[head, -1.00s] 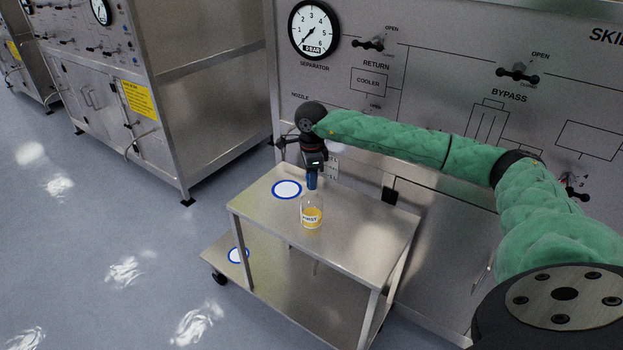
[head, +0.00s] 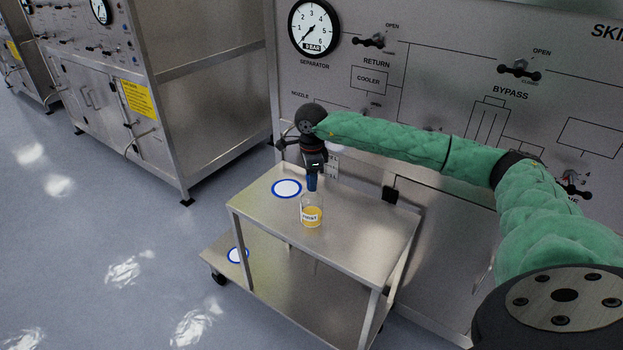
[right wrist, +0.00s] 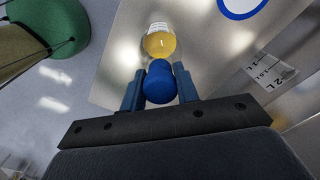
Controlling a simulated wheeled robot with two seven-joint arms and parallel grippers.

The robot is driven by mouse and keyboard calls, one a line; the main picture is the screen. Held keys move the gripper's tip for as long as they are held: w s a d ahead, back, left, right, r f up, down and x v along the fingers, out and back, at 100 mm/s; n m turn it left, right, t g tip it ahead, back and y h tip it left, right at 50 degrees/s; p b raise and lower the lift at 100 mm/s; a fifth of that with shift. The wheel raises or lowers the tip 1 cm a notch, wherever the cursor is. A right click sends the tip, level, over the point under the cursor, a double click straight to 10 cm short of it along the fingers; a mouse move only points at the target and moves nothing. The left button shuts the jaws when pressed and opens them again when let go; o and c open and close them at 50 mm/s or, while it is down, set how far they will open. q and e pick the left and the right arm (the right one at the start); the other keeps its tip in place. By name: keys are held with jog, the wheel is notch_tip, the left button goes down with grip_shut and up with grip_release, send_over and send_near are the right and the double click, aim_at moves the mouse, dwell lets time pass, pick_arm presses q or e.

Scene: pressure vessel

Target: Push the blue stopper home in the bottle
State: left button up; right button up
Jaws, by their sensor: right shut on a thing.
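The clear bottle (head: 312,212) with yellow liquid and a white label stands upright on the top shelf of the steel cart. It also shows in the right wrist view (right wrist: 158,42), just beyond the stopper. The blue stopper (right wrist: 160,84) sits between the two blue fingers of my right gripper (right wrist: 160,88), which is shut on it. In the head view my right gripper (head: 312,182) points down directly above the bottle's neck. Whether the stopper touches or enters the neck cannot be told. My left gripper is not in view.
The steel cart (head: 365,240) has a blue-ringed white disc (head: 287,188) beside the bottle and another (head: 238,255) on its lower shelf. The skid panel (head: 440,80), with a gauge (head: 313,28) and valves, rises close behind the cart. Open floor (head: 110,240) lies to the left.

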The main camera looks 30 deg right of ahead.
jog(key=shift+f+b, duration=0.45)
jog(key=shift+f, duration=0.15)
jog(key=o, duration=1)
jog(key=shift+o, duration=0.2)
jog(key=shift+r, duration=0.15)
jog(key=shift+r, duration=0.25)
notch_tip(320, 180, up, 7)
jog(key=shift+r+b, duration=0.1)
jog(key=shift+b, duration=1.1)
